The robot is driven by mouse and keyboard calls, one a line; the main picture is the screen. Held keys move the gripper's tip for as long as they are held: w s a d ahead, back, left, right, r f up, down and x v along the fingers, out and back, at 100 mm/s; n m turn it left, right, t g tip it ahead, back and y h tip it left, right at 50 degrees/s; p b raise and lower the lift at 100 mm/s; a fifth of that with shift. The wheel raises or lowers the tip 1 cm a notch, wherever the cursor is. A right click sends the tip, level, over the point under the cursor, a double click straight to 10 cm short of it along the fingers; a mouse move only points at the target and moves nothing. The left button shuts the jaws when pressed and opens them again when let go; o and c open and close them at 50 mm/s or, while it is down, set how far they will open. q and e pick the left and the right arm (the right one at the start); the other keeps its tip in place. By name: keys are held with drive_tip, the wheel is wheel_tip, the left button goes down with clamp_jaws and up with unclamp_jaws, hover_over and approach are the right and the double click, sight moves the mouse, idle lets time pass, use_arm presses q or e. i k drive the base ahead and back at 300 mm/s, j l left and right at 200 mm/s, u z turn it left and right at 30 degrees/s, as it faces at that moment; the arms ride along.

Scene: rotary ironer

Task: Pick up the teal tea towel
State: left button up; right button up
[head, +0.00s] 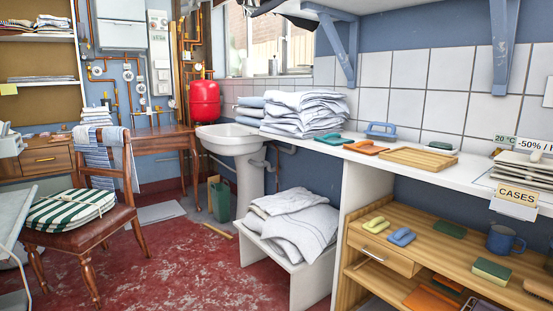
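A small flat teal item (333,139), which looks like the folded teal tea towel, lies on the white counter (460,178). It is right of the large stack of folded white linen (302,113) and left of a flat orange item (366,147). Its top is uncovered. Neither of my grippers shows in the head view, so their distance from the towel cannot be told.
A blue handled item (381,131) and a wooden board (418,158) are also on the counter. Below stands a wooden shelf unit (400,262) with small coloured items and a blue mug (503,240). A chair (75,231) stands left; red floor (190,270) between is mostly clear.

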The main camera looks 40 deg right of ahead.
sight(334, 139)
drive_tip(key=i+l+z, duration=0.3)
drive_tip(key=i+z, duration=0.15)
drive_tip(key=i, duration=0.2)
drive_tip(key=i+l+z, duration=0.1)
drive_tip(key=i+z, duration=0.35)
drive_tip(key=i, duration=0.2)
drive_tip(key=i+j+z, duration=0.2)
drive_tip(key=i+z, duration=0.25)
drive_tip(key=i, duration=0.2)
